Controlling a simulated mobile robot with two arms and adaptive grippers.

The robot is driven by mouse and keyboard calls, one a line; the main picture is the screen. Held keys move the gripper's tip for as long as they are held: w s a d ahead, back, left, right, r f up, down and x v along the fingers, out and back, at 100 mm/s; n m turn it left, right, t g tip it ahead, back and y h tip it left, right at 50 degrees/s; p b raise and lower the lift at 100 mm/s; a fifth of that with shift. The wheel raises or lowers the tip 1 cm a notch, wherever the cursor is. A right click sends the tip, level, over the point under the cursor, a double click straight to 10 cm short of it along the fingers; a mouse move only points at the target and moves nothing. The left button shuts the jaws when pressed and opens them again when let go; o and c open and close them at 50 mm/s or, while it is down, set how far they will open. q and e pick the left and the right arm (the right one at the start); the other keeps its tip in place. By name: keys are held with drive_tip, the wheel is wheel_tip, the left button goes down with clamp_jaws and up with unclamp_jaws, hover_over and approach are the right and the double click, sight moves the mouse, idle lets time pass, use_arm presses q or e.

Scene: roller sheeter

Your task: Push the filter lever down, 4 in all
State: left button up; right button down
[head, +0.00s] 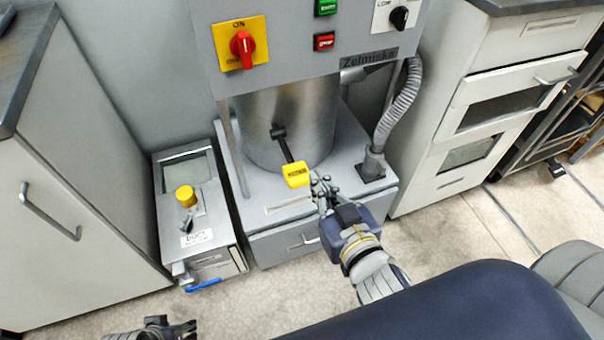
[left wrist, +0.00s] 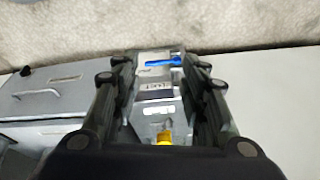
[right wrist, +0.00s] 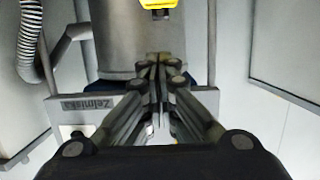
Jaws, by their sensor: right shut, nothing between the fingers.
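The filter lever is a dark rod with a yellow handle (head: 296,174) coming out of the front of the metal cylinder (head: 290,120). In the head view it slants down toward me. My right gripper (head: 322,186) is shut and empty, just right of the yellow handle; I cannot tell whether they touch. In the right wrist view the handle (right wrist: 158,4) shows at the top edge, beyond the closed fingertips (right wrist: 160,62). My left gripper (head: 190,328) is at the bottom edge of the head view. In the left wrist view its fingers (left wrist: 160,62) stand apart with nothing held.
A small grey box unit (head: 205,240) with a yellow knob (head: 186,196) and blue lever (head: 204,285) stands left of the machine. A red switch (head: 242,48) is on the panel above. A ribbed hose (head: 400,105) runs at the right. Cabinets flank both sides.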

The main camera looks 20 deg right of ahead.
use_arm(q)
drive_tip(key=shift+r, duration=0.15)
use_arm(e)
hover_over(302, 179)
wheel_tip(302, 179, down, 2)
drive_tip(key=shift+f+b, duration=0.15)
drive_tip(key=shift+b, duration=0.3)
wheel_tip(302, 179, down, 3)
drive_tip(key=shift+b, duration=0.65)
drive_tip(key=shift+f, duration=0.55)
use_arm(q)
drive_tip(key=v, duration=0.3)
drive_tip(key=shift+s+a, duration=0.1)
drive_tip(key=shift+s, duration=0.1)
